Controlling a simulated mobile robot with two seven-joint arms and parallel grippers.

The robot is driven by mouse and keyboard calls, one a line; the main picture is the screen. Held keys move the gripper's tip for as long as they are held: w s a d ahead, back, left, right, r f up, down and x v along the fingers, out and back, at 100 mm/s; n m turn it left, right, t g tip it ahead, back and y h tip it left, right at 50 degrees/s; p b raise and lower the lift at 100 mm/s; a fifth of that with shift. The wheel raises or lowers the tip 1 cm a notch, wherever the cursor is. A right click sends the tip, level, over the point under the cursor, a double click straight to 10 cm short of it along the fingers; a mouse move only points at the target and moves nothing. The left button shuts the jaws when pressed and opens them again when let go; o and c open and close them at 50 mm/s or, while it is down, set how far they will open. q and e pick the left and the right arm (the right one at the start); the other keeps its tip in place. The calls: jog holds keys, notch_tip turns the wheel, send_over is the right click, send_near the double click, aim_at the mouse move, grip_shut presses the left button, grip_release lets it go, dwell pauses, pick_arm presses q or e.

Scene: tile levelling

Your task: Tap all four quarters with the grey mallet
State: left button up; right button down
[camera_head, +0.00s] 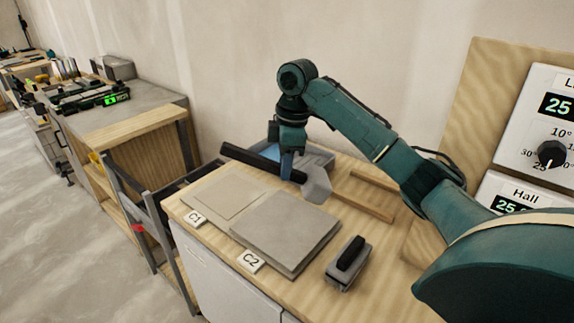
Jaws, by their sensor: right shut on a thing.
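The grey mallet has a dark handle (250,159) and a grey head (317,186). My right gripper (288,170) is shut on the handle and holds the mallet near the back of the worktop, with the head on the right. The head is just behind the far corner of a thick grey tile (285,232) by the C2 label (250,261). I cannot tell whether the head touches anything. A flatter, paler slab (232,194) lies by the C1 label (195,217). No quarter marks are readable on either. My left gripper is out of view.
A grey tool with a black grip (348,262) lies on the worktop right of the tile. A grey tray (318,158) stands behind the mallet, and wooden strips (358,196) lie to its right. A dark metal-framed cart (150,212) stands left of the worktop.

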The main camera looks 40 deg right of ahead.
notch_tip(320, 180, down, 8)
jog(key=b, duration=0.6)
jog(key=shift+f, duration=0.2)
notch_tip(320, 180, up, 5)
jog(key=p, duration=0.6)
jog(key=shift+f, duration=0.15)
